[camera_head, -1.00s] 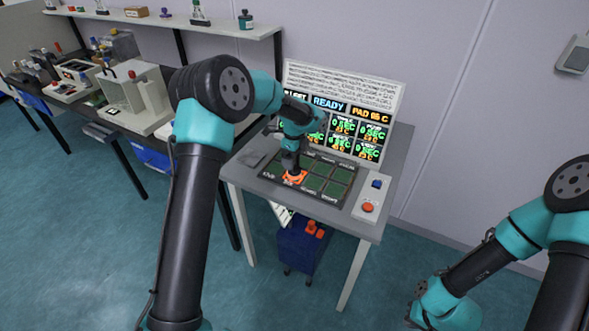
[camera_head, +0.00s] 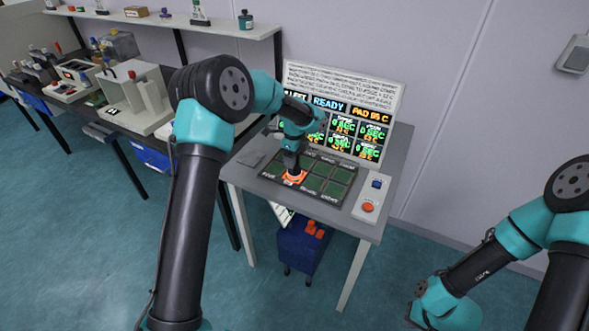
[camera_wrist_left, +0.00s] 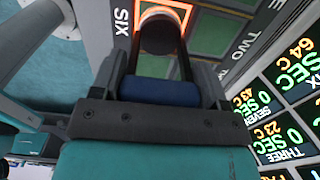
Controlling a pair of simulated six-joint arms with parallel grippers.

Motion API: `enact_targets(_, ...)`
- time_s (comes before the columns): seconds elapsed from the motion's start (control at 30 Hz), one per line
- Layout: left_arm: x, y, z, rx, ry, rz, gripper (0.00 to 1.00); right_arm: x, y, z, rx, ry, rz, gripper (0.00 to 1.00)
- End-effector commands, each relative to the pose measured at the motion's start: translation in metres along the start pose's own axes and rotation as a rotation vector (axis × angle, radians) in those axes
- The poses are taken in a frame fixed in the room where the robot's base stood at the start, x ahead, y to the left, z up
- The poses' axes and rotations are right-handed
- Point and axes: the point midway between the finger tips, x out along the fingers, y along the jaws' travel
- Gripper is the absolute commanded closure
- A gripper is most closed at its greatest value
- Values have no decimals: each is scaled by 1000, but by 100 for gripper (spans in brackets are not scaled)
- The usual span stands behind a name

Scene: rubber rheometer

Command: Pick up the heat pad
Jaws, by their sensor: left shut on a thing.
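My left gripper (camera_head: 291,170) reaches down to the front-left part of a dark board with green cells (camera_head: 330,182) on the table. In the left wrist view its fingers (camera_wrist_left: 160,60) are shut around a dark round-topped piece, which I take to be the heat pad (camera_wrist_left: 158,36). A glowing orange outline surrounds a cell beside the word "SIX". Orange also shows under the gripper in the head view (camera_head: 294,179). The gripper hides most of the pad, and I cannot tell whether it touches the board. My right gripper is outside the picture; only its arm shows.
A display panel (camera_head: 345,112) stands at the back of the table. A white box with a blue and a red button (camera_head: 367,207) is at the right. A blue bin (camera_head: 304,248) is below. A cluttered bench stands left.

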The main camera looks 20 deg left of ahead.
Motion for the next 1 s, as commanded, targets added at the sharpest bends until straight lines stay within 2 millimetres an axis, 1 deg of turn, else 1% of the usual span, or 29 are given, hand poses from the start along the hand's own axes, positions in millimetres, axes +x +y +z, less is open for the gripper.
enact_targets(0.37, -6, -1, 0, 0, -1, -3, 100, 0, 0, 0, 0, 0, 0, 100)
enact_targets(0.47, -12, -1, 0, 0, 0, -5, 100, 0, 0, 0, 0, 0, 0, 100)
enact_targets(0.7, -38, -1, 0, 0, -1, -5, 100, 0, 0, 0, 0, 0, 0, 100)
enact_targets(0.87, -38, 15, -8, 1, 0, -1, 100, 0, 0, 0, 0, 0, 0, 100)
enact_targets(1.0, -41, 33, -18, 2, 0, -2, 100, 0, 0, 0, 0, 0, 0, 100)
